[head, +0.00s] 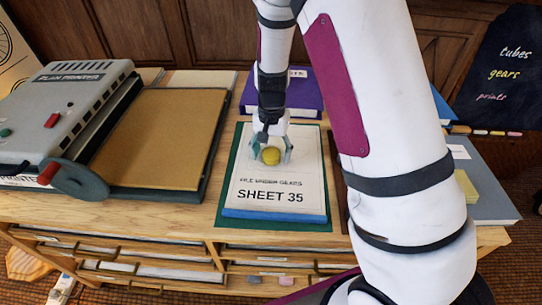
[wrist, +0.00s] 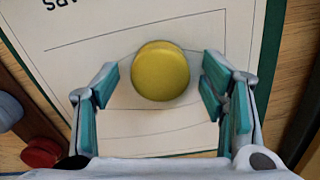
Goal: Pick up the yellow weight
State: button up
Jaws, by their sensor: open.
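The yellow weight (head: 271,155) is a small round piece resting on the white paper sheet (head: 265,211) marked "SHEET 35". In the wrist view the yellow weight (wrist: 161,71) looks like a smooth disc, seen from above. My gripper (head: 270,150) is lowered over the sheet at the weight. In the wrist view my gripper (wrist: 156,90) is open, one teal finger to the left of the weight and one to the right. Gaps show between the weight and both fingers, and the fingertips reach about level with its lower part in the picture.
A grey plan printer (head: 70,105) with a tan board (head: 165,135) stands at the left. A purple box (head: 308,95) lies behind the sheet. A blue-grey folder (head: 485,190) with a yellow note pad (head: 466,186) lies at the right, partly behind my arm.

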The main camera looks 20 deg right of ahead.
jog(key=shift+c, duration=0.6)
grip_shut()
jog(key=shift+r, duration=0.15)
